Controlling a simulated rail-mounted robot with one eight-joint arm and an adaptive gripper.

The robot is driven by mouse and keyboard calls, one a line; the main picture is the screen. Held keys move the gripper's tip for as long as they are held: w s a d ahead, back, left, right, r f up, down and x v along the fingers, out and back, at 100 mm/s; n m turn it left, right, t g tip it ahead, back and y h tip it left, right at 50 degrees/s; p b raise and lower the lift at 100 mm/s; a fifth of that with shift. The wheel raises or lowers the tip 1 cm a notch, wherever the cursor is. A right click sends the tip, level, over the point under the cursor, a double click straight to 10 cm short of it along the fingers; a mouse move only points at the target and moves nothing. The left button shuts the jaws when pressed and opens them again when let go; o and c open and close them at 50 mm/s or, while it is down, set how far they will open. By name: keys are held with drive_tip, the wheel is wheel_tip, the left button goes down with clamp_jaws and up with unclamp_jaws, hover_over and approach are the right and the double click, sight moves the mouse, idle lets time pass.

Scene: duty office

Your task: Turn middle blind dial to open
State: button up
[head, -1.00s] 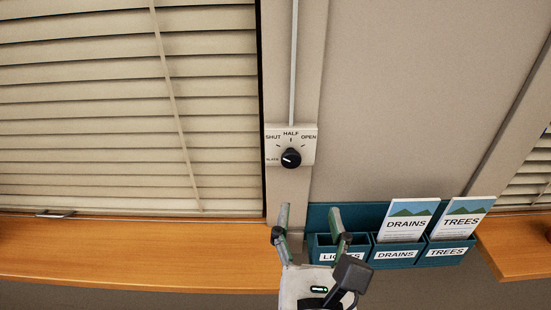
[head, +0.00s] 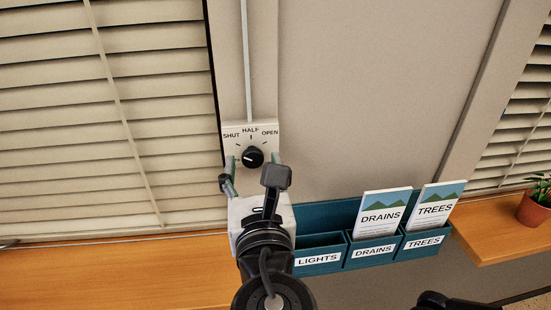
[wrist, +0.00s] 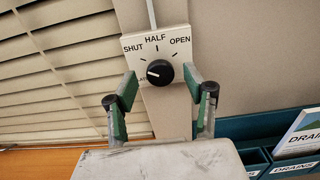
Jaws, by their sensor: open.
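The blind dial (head: 252,157) is a round black knob on a pale plate (head: 231,128) marked SHUT, HALF and OPEN. It is also in the wrist view (wrist: 160,72). Its white pointer mark faces left, below the SHUT tick. My gripper (head: 252,168) is open and empty, just below the dial. In the wrist view my gripper (wrist: 161,80) has its green-sided fingertips on either side of the knob. I see no clear contact, and cannot tell the remaining depth. My wrist hides part of the right finger in the head view.
Slatted blinds (head: 60,100) hang left of the post, with more blinds (head: 520,130) at the far right. A teal wall rack (head: 320,245) with DRAINS and TREES leaflets is close on the lower right. Wooden sills (head: 110,270) run below; a potted plant (head: 533,208) stands on the right one.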

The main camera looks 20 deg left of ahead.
sight(252, 158)
drive_tip(key=shift+x, duration=1.1)
drive_tip(key=shift+c, duration=0.5)
drive_tip(key=c, duration=1)
drive_tip(key=shift+c, duration=0.2)
